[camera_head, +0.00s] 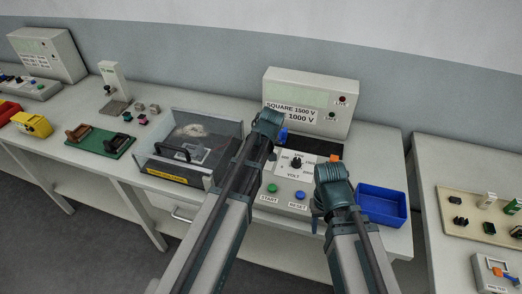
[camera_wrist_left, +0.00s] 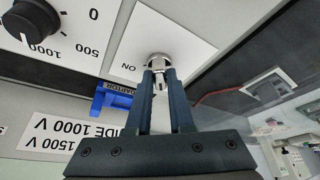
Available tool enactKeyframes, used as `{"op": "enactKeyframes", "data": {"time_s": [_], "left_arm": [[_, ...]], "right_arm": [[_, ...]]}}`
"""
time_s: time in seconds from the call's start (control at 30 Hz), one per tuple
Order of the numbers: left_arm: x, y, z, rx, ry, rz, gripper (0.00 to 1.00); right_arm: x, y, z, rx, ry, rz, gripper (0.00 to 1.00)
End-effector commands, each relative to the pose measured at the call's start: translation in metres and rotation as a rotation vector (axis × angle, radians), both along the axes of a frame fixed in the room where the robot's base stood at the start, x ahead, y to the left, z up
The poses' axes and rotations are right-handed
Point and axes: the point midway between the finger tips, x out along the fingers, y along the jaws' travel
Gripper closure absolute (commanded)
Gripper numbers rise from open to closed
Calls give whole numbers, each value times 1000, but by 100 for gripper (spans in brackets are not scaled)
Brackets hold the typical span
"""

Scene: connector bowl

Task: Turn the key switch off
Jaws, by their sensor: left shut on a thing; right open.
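The key switch (camera_wrist_left: 158,62) has a round silver collar on a white plate with an "ON" label (camera_wrist_left: 129,68) beside it. My left gripper (camera_wrist_left: 160,78) is shut on its key, fingers either side; the key's exact angle is hard to tell. In the head view my left arm hides the switch, and the left gripper's fingers do not show. The test unit with START and RESET buttons (camera_head: 271,187) carries the panel. My right gripper (camera_head: 318,213) is open over the unit's right front; what lies between its fingers cannot be made out.
A black voltage knob (camera_head: 296,162) is right of the left arm. A blue part (camera_head: 284,134) sits behind it, near the display box (camera_head: 308,92). A clear-walled enclosure (camera_head: 190,140) stands left, close to the left arm. A blue bin (camera_head: 381,205) stands right.

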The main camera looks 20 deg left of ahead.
Motion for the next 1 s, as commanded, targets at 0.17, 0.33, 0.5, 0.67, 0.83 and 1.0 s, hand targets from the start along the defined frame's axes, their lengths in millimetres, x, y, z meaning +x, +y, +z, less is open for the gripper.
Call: {"op": "enactKeyframes", "data": {"time_s": [0.17, 0.33, 0.5, 0.67, 0.83, 1.0], "left_arm": [[1, -1, 0, -1, 2, 91, 100], [0, -1, 0, -2, 2, 146, 100], [0, -1, 0, -2, 2, 173, 100], [0, -1, 0, -2, 2, 181, 100], [0, -1, 0, -3, 3, 182, 100], [0, -1, -1, -3, 3, 182, 71]], "right_arm": [[0, 0, 0, 0, 0, 0, 50], [0, 0, 0, 0, 0, 0, 50], [0, 0, 0, 0, 0, 0, 50], [0, 0, 0, 0, 0, 0, 50], [0, 0, 0, 0, 0, 0, 50], [0, 0, 0, 0, 0, 0, 50]]}}
